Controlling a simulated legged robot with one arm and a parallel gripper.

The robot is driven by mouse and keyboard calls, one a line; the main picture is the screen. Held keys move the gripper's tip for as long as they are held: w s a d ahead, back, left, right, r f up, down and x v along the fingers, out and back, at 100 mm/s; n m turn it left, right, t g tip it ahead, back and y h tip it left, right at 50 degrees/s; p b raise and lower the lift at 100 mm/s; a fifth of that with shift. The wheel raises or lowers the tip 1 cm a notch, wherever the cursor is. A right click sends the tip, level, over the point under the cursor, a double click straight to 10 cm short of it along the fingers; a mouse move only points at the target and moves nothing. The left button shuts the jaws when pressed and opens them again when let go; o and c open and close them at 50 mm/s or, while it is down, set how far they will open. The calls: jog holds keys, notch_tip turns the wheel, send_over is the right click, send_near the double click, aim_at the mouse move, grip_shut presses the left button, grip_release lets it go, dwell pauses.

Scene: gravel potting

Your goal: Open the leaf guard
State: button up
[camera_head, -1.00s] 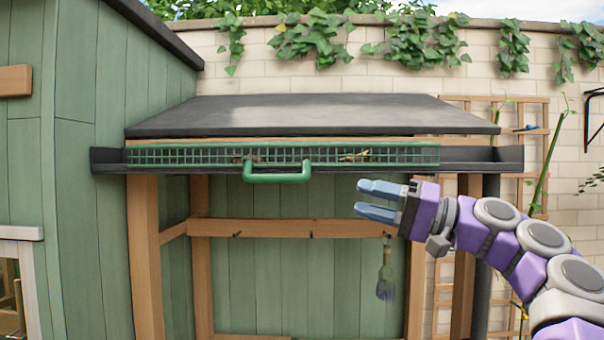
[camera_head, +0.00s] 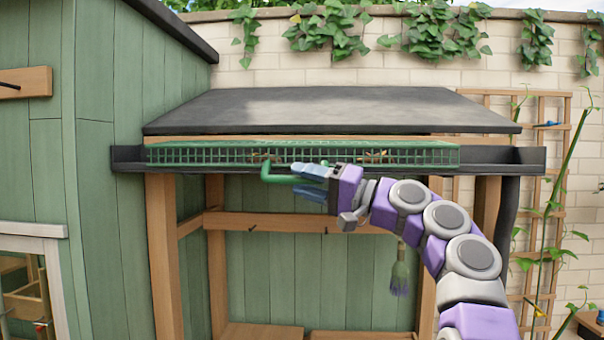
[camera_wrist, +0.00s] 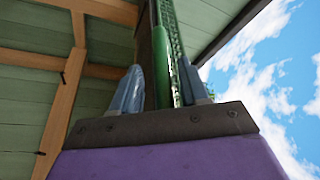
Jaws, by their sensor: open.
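The leaf guard (camera_head: 220,154) is a long green mesh strip lying along the dark gutter under the roof edge. Its green handle (camera_head: 266,174) hangs from its front middle; the handle's right part is hidden behind my gripper. My gripper (camera_head: 312,182) has blue fingers and is open at the right side of the handle. In the wrist view, the green handle bar (camera_wrist: 161,70) and the mesh (camera_wrist: 173,30) rise between the two spread blue fingers of my gripper (camera_wrist: 163,92). I cannot tell whether the fingers touch the handle.
The dark gutter (camera_head: 500,160) extends past the guard at both ends. Bits of leaf debris (camera_head: 372,156) show at the mesh. Wooden posts (camera_head: 163,240) hold up the sloping roof (camera_head: 330,110). A brush (camera_head: 399,272) hangs below, and a trellis (camera_head: 560,110) stands at right.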

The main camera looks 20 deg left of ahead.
jog(key=shift+w+a+r, duration=0.1)
jog(key=shift+a+r, duration=0.05)
jog(key=shift+a, duration=0.2)
jog(key=shift+d, duration=0.25)
jog(key=shift+c, duration=0.4)
jog(key=shift+a, duration=0.15)
grip_shut()
